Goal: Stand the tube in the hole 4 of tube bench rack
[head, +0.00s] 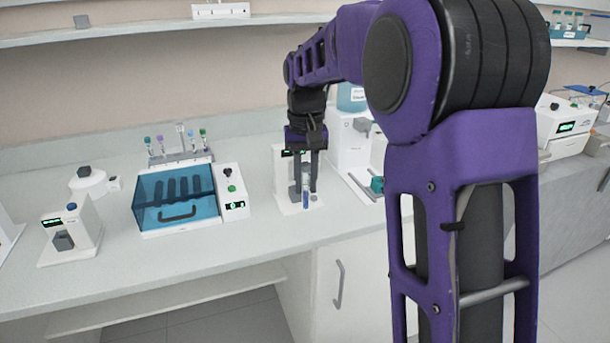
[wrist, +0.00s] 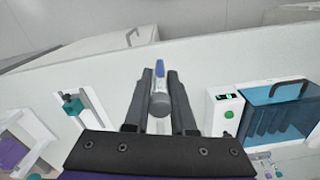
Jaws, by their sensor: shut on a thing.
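My gripper (head: 305,188) is shut on a tube (head: 306,198) and holds it upright near the bench front, before a white device. In the wrist view the tube (wrist: 160,75), with a grey cap and a blue mark, sits between the two dark fingers (wrist: 159,97). A light rack (head: 181,157) stands on the bench behind the blue-lidded box, left of my gripper. It holds several tubes with coloured caps, and I take it as the tube bench rack. Its hole numbers are too small to read, and the box partly hides its front.
The blue-lidded box (head: 175,198) stands between the rack and the bench front. White devices stand at left (head: 70,236) and behind my gripper (head: 350,140). A blue tube rack (head: 568,34) is on the upper right shelf. Bare bench (head: 250,255) lies along the front.

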